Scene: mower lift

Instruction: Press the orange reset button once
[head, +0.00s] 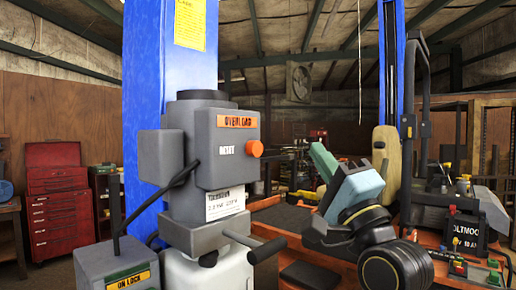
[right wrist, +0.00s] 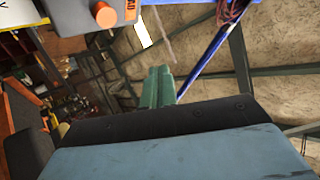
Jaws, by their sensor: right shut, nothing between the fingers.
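In the right wrist view the orange button (right wrist: 104,14) shows at the top, left of centre. My right gripper (head: 320,155) is to the right of the button at about its height, with a visible gap between them. In the right wrist view its green fingers (right wrist: 157,82) are together and hold nothing. My left gripper is not in view.
The box is mounted on a blue lift post (head: 160,60). An orange mower (head: 330,268) lies behind my right arm. A red tool cabinet (head: 60,195) stands at far left.

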